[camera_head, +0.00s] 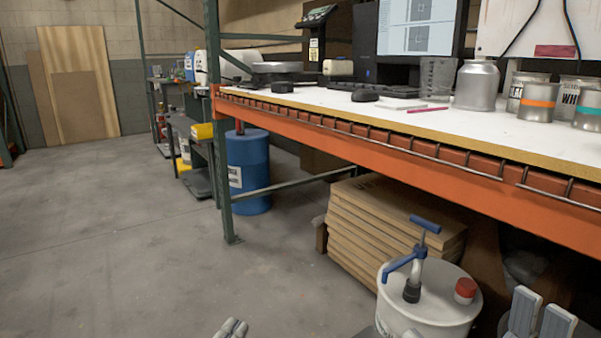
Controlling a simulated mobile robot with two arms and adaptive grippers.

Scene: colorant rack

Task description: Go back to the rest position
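My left gripper (231,329) shows only its fingertips at the bottom edge, over the bare floor. The fingertips look close together, but most of the gripper is cut off and I cannot tell if they touch. My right gripper (540,316) is at the bottom right, beside the white bucket (432,300) with the blue-handled pump (412,262). Its two fingers stand upright with a narrow gap and nothing visible between them. Both grippers are below the level of the rack's worktop (420,118) and look empty.
The rack's orange beam (400,160) and green post (219,150) bound the right side. Metal cans (477,86) and a monitor (417,28) stand on top. Flat cardboard boxes (385,225) and a blue drum (250,165) are below. The floor (110,240) at left is clear.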

